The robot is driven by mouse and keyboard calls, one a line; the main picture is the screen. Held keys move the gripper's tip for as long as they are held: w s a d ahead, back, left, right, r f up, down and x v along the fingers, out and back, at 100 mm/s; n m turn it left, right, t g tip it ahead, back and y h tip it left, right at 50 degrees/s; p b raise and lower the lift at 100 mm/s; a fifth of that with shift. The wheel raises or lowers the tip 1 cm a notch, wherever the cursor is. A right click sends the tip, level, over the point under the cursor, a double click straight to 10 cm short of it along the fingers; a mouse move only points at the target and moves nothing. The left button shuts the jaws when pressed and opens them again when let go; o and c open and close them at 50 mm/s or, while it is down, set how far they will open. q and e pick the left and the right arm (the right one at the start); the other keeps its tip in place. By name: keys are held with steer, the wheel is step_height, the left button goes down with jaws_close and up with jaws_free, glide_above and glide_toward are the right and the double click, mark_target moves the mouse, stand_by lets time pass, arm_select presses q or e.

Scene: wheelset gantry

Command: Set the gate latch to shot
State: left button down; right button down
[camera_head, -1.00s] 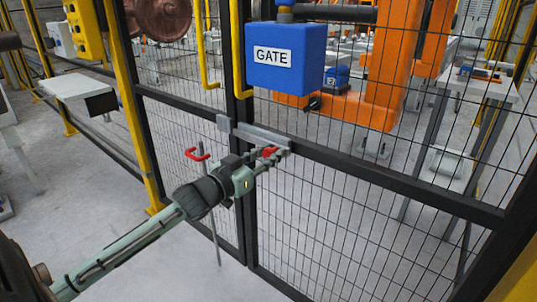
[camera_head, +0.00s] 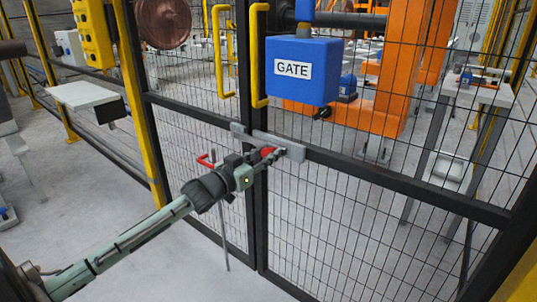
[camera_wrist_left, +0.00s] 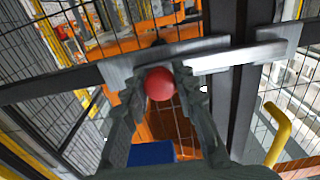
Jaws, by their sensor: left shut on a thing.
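The gate latch is a grey metal bar (camera_head: 296,151) at mid-height on the black-framed mesh gate, with a red round knob (camera_head: 267,152). A small grey keeper plate (camera_head: 238,128) sits left of it across the gate post. My left gripper (camera_head: 277,150) is shut on the red knob. In the left wrist view the knob (camera_wrist_left: 160,83) lies between the two fingers (camera_wrist_left: 161,95), in front of the bar. That view, turned over, shows the bar (camera_wrist_left: 235,59) reaching across the post to the keeper plate (camera_wrist_left: 272,38). My right gripper is out of view.
A blue box labelled GATE (camera_head: 318,88) hangs above the latch, with yellow handles (camera_head: 219,65) beside it. A red-handled rod (camera_head: 205,161) stands close by my left wrist. An orange machine (camera_head: 400,75) stands behind the mesh. Floor at lower left is clear.

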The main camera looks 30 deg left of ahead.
arm_select(q)
steer(key=c, duration=1.2)
jaws_free()
steer(key=shift+a, duration=0.35)
steer(key=shift+d, duration=0.1)
steer(key=shift+s+f, duration=0.1)
steer(key=shift+s, duration=0.45)
steer(key=s+a, duration=0.1)
steer(key=s, duration=1)
